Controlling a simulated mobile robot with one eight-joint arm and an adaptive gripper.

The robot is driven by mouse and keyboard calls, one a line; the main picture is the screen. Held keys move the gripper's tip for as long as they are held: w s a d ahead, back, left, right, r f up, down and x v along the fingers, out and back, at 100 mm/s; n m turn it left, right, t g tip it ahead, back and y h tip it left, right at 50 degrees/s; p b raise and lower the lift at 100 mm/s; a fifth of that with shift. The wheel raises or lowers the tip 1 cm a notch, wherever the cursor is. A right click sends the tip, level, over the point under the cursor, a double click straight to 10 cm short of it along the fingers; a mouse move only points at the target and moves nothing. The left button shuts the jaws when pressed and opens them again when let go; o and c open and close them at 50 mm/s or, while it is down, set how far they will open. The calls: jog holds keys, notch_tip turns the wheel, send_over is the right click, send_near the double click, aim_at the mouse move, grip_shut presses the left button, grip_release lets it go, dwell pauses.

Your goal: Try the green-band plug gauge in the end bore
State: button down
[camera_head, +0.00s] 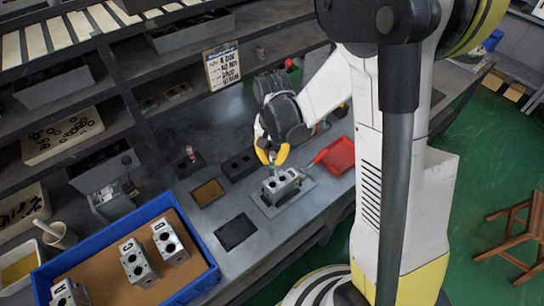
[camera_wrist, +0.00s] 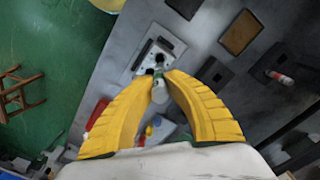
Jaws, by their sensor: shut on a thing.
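A grey valve block (camera_head: 281,187) with dark bores on its top stands on a flat plate (camera_head: 296,193) on the bench. The block also shows in the wrist view (camera_wrist: 153,55), just beyond my fingertips. My gripper (camera_head: 271,158) is directly above the block's rear-left end. In the wrist view its yellow fingers (camera_wrist: 164,78) are shut on the plug gauge (camera_wrist: 159,94), a pale grey cylinder with a little green showing near the fingertips. The fingers hide part of the gauge and the near end of the block. I cannot tell whether the gauge is inside a bore.
A red-marked gauge (camera_head: 190,154) stands in a dark holder to the left. A second dark holder (camera_head: 240,165), a brown pad (camera_head: 207,192) and a dark mat (camera_head: 236,232) lie nearby. A red tray (camera_head: 338,157) is right; a blue-rimmed tray (camera_head: 196,288) with several blocks is front left.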

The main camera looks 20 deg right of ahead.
aim_at(273, 175)
jog(key=shift+f+b, duration=0.1)
jog(key=shift+b, duration=0.2)
notch_tip(273, 175, down, 5)
jog(key=b, duration=0.4)
jog(key=shift+f+b, duration=1.8)
jog(key=shift+b, duration=0.5)
dwell(1.1)
jog(key=shift+r, duration=0.1)
dwell(1.1)
jog(key=shift+r+p, duration=2.4)
jog(key=shift+r, duration=1.2)
jog(key=shift+f, duration=0.1)
